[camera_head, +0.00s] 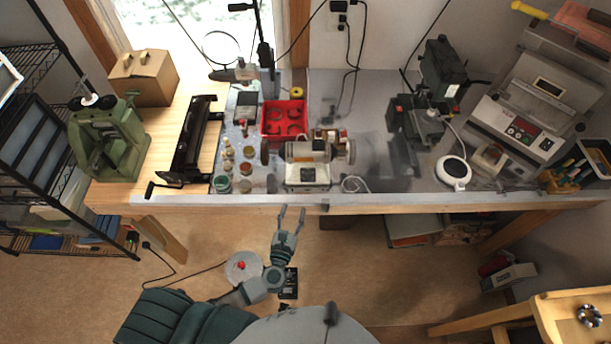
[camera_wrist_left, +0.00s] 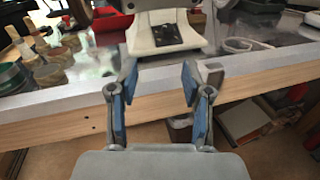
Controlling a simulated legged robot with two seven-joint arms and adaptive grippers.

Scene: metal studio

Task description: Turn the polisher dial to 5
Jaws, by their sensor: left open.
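The polisher (camera_head: 307,174) is a cream bench machine with a wheel on each side, standing near the front edge of the workbench. Its lower front (camera_wrist_left: 148,42) shows in the left wrist view with a dark panel (camera_wrist_left: 177,37). I cannot make out the dial or its setting. My left gripper (camera_head: 291,214) is open and empty, in front of the bench edge and below the polisher in the head view. In the wrist view its blue-padded fingers (camera_wrist_left: 157,90) are spread apart, not touching the polisher. My right gripper is not in view.
A red bin (camera_head: 284,119) stands behind the polisher, with several small jars (camera_head: 246,168) to its left. A white round device (camera_head: 453,171) is to the right. The wooden bench edge (camera_wrist_left: 65,122) lies close to my left gripper.

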